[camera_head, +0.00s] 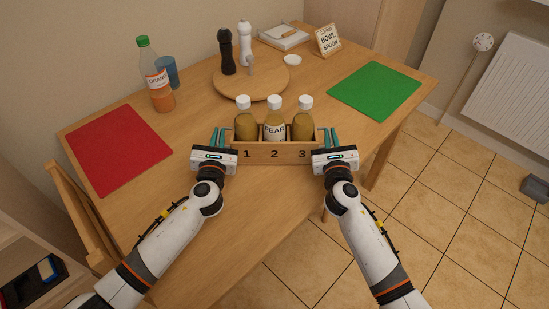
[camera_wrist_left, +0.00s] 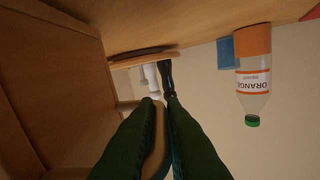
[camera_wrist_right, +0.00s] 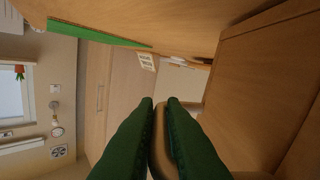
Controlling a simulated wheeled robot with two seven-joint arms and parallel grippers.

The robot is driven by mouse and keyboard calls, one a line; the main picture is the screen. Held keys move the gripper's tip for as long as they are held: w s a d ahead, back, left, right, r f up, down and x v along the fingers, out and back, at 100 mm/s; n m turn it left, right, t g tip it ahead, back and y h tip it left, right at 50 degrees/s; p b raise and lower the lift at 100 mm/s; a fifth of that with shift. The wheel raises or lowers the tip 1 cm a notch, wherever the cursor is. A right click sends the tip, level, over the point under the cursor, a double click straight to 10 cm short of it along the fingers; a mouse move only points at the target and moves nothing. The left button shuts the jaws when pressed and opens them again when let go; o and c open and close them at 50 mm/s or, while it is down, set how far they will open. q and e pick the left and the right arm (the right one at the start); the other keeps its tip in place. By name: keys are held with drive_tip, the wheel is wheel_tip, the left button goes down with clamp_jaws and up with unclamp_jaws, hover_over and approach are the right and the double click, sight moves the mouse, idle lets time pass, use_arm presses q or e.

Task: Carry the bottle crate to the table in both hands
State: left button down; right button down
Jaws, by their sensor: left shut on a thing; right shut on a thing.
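The wooden bottle crate (camera_head: 275,153), numbered 1 2 3 on its front, is upright at the table's near side and holds three white-capped bottles (camera_head: 274,125). The middle one's label reads PEAR. My left gripper (camera_head: 219,138) is shut on the crate's left end and my right gripper (camera_head: 330,138) on its right end. The wrist views show each pair of green fingers closed on a wooden part, beside the crate wall (camera_wrist_left: 55,80), (camera_wrist_right: 262,85). The table (camera_head: 200,110) lies beneath the crate; I cannot tell whether they touch.
A red mat (camera_head: 118,148) lies to the left and a green mat (camera_head: 375,90) to the right. Behind the crate are a round board (camera_head: 270,85) with two mills, an orange bottle (camera_head: 158,88) and a blue cup (camera_head: 168,70). A chair (camera_head: 85,215) stands at left.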

use_arm(q)
drive_tip(key=shift+f, duration=0.2)
use_arm(e)
drive_tip(key=shift+f, duration=0.2)
use_arm(q)
drive_tip(key=c, duration=1.5)
unclamp_jaws()
drive_tip(key=shift+s+r, duration=0.1)
drive_tip(key=shift+s, duration=0.05)
use_arm(e)
drive_tip(key=c, duration=1.5)
unclamp_jaws()
drive_tip(key=shift+s+r, duration=0.1)
drive_tip(key=shift+s, duration=0.05)
use_arm(q)
drive_tip(key=s, duration=1.1)
drive_tip(key=shift+s, duration=0.45)
use_arm(e)
drive_tip(key=shift+s, duration=0.1)
drive_tip(key=s, duration=1.1)
drive_tip(key=shift+s, duration=0.4)
use_arm(q)
drive_tip(key=shift+r, duration=0.1)
use_arm(e)
drive_tip(key=shift+r, duration=0.1)
